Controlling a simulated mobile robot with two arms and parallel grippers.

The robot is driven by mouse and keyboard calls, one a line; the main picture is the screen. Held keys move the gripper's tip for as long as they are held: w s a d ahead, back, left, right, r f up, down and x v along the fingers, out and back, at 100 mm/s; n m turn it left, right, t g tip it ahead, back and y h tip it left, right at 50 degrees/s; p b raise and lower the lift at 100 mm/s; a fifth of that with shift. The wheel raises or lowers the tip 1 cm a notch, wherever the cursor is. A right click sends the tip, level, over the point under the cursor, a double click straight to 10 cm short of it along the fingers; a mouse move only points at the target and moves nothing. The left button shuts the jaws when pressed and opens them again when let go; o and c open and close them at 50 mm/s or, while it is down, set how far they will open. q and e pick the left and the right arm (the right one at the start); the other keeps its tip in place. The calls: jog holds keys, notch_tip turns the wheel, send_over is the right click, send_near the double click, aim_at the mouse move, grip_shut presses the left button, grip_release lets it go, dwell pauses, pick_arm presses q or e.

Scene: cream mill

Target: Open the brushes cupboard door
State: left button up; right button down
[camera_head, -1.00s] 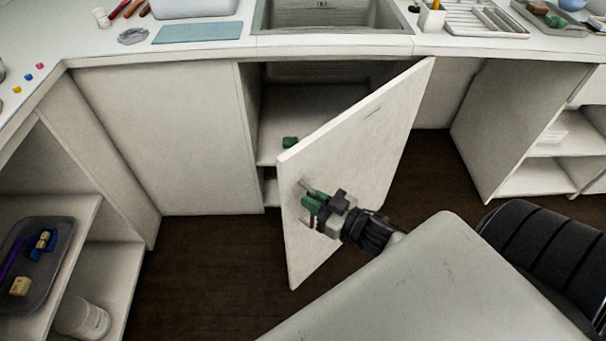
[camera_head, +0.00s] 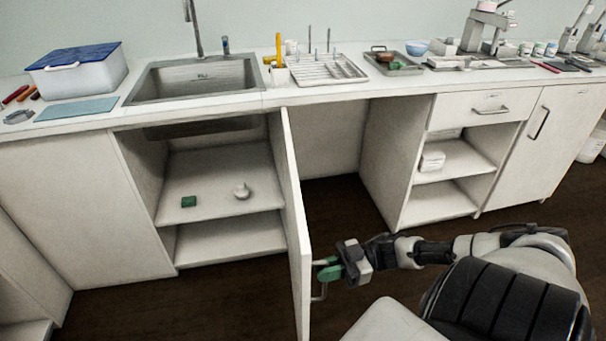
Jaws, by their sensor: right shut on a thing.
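The white cupboard door (camera_head: 297,225) below the sink stands swung far out and shows nearly edge-on. I take it to be the brushes cupboard's door; no label on it is readable. My right gripper (camera_head: 326,269), with green fingers, is shut on the metal door handle (camera_head: 321,294) on the door's outer face. My left gripper is not in view.
An open knee space (camera_head: 330,150) lies right of the door, then open shelves (camera_head: 455,160) and a closed cupboard (camera_head: 560,130). Dark floor (camera_head: 225,300) is clear in front.

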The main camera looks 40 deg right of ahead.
jog(key=v, duration=0.5)
jog(key=shift+s+d+f, duration=0.1)
jog(key=shift+s+d, duration=0.2)
jog(key=shift+s, duration=0.05)
jog(key=c, duration=1.2)
grip_release()
jog(key=b+v, duration=0.1)
jog(key=v, duration=0.9)
jog(key=shift+s+d, duration=0.2)
jog(key=shift+d, duration=0.15)
